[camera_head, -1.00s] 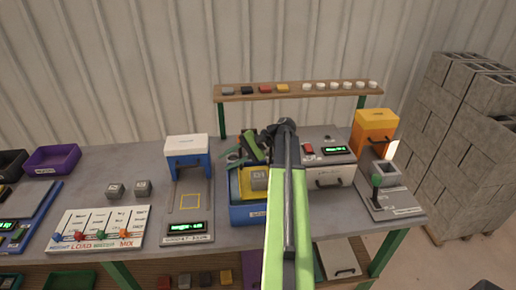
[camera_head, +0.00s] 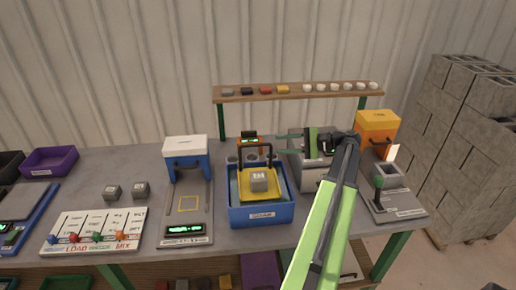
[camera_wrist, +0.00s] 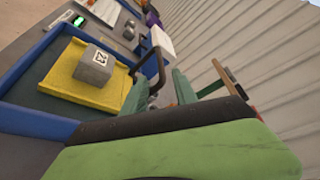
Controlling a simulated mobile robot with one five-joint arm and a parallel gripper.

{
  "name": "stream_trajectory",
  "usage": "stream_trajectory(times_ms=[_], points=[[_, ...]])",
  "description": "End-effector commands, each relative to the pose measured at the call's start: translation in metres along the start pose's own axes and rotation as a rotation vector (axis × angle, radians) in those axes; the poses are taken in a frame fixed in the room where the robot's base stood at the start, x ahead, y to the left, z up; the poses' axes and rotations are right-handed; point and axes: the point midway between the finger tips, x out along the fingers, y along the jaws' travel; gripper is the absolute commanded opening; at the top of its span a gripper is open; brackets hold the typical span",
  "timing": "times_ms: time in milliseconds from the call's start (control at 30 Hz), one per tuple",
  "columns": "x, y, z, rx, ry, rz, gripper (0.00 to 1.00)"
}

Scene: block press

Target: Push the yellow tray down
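The yellow tray (camera_head: 246,188) sits inside a blue bin (camera_head: 262,214) at the middle of the bench, with a grey marked block (camera_head: 259,181) on it. A black handle frame (camera_head: 242,155) stands at the tray's back. The wrist view also shows the tray (camera_wrist: 63,78), the block (camera_wrist: 96,66) and the handle (camera_wrist: 157,66). My gripper (camera_head: 298,138) is behind and to the right of the tray, apart from it, above the grey machine. In the wrist view its green fingers (camera_wrist: 198,82) stand apart with nothing visible between them.
A grey machine (camera_head: 308,176) stands right of the bin, with an orange box (camera_head: 377,128) beyond it. A blue-and-white press (camera_head: 187,152) stands left. A wooden shelf (camera_head: 300,92) with small blocks and white knobs spans the back. Two grey blocks (camera_head: 126,190) lie on the left.

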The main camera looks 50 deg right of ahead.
Motion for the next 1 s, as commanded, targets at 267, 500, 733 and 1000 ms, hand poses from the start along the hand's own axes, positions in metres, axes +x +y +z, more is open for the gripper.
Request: stream_trajectory(times_ms=[267, 500, 733, 1000], points=[[0.07, 0.003, 0.0, -0.001, -0.003, 0.002, 0.34], [0.099, 0.001, 0.0, -0.001, -0.001, 0.001, 0.34], [0.102, 0.0, 0.0, -0.001, 0.0, 0.001, 0.34], [0.102, 0.0, 0.0, -0.001, -0.001, 0.001, 0.09]])
